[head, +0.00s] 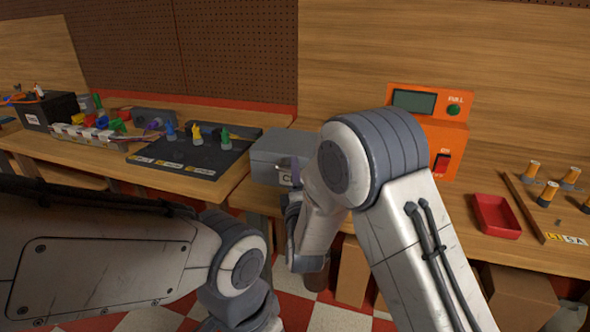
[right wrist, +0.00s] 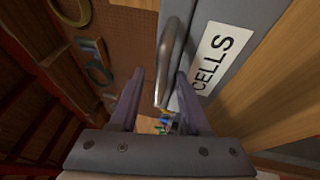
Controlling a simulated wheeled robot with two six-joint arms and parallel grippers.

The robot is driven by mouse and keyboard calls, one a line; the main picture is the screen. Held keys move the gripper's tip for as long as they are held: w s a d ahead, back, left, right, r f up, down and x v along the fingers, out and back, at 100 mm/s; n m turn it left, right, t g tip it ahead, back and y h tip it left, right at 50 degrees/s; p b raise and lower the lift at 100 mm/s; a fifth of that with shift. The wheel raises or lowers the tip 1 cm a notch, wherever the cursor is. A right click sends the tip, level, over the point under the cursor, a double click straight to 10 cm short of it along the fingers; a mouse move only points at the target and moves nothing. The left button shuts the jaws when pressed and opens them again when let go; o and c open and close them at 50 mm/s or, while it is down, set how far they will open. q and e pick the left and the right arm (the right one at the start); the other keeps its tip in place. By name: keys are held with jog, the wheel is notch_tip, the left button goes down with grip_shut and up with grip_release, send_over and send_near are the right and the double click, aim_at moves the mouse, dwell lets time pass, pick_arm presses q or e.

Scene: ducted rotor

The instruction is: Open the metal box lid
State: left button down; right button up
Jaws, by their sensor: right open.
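The grey metal box (head: 272,152) stands on the workbench in the middle of the head view, its lid shut. A white label reading "CELLS" (right wrist: 211,58) is on its face in the right wrist view. A metal bar handle (right wrist: 169,50) stands out from the box beside the label. My right gripper (right wrist: 161,88) is open, with the handle reaching between its two fingers; I cannot tell whether they touch it. In the head view my right gripper (head: 293,182) is at the box's front, partly hidden by my arm. My left gripper is out of view.
An orange device (head: 428,125) with a screen stands right of the box. A red tray (head: 495,216) lies further right. A dark board (head: 195,152) with coloured pieces lies on the left bench. A pegboard wall is behind.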

jog(key=shift+w, duration=0.2)
grip_shut()
dwell(1.4)
